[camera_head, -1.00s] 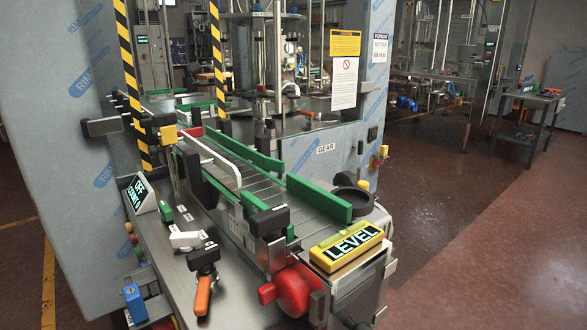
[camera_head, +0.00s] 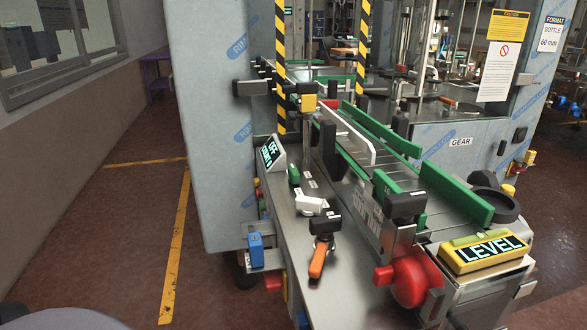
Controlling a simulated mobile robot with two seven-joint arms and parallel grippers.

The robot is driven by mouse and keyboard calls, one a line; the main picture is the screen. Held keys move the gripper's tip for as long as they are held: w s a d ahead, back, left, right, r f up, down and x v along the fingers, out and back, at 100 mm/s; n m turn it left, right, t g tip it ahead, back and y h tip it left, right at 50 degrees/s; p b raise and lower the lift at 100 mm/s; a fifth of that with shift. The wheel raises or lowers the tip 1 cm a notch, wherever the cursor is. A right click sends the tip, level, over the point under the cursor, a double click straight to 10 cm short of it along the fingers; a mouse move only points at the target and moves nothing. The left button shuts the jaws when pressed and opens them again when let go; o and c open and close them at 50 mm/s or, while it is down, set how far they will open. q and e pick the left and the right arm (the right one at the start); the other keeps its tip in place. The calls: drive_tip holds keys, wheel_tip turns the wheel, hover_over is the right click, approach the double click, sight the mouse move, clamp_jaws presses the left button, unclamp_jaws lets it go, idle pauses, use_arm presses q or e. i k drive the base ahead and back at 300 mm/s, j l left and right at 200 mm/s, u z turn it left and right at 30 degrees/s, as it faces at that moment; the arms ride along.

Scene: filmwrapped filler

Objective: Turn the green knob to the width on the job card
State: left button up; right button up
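A small green knob-like part (camera_head: 294,174) sits on the steel ledge beside the conveyor; its marks are too small to read. A white card (camera_head: 551,35) at the upper right, headed FORMAT, reads BOTTLE 60 mm. The conveyor (camera_head: 449,207) runs away from me between green guide rails (camera_head: 455,193). I cannot tell the present width from any scale. Neither of my grippers shows in this view.
On the ledge are a sign reading OFF and COUNT 0 (camera_head: 271,153), a white lever (camera_head: 309,203) and an orange-handled lever (camera_head: 318,260). A red knob (camera_head: 410,280) and yellow LEVEL box (camera_head: 484,252) stand at the conveyor's near end. Floor is open at left.

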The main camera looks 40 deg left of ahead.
sight(295, 178)
drive_tip(key=z, duration=2.7)
drive_tip(key=k+z, duration=0.1)
drive_tip(key=z, duration=0.5)
drive_tip(key=k+l+u, duration=0.1)
drive_tip(key=k+u, duration=0.15)
drive_tip(key=u, duration=0.15)
drive_tip(key=k+u, duration=0.5)
drive_tip(key=u, duration=0.25)
drive_tip(key=k+j+u, duration=0.1)
drive_tip(key=k+u, duration=0.25)
drive_tip(key=i+j+u, duration=0.1)
drive_tip(key=j+u, duration=0.15)
drive_tip(key=u, duration=0.2)
drive_tip(key=i+j+u, duration=0.1)
drive_tip(key=j+u, duration=0.15)
drive_tip(key=u, duration=0.25)
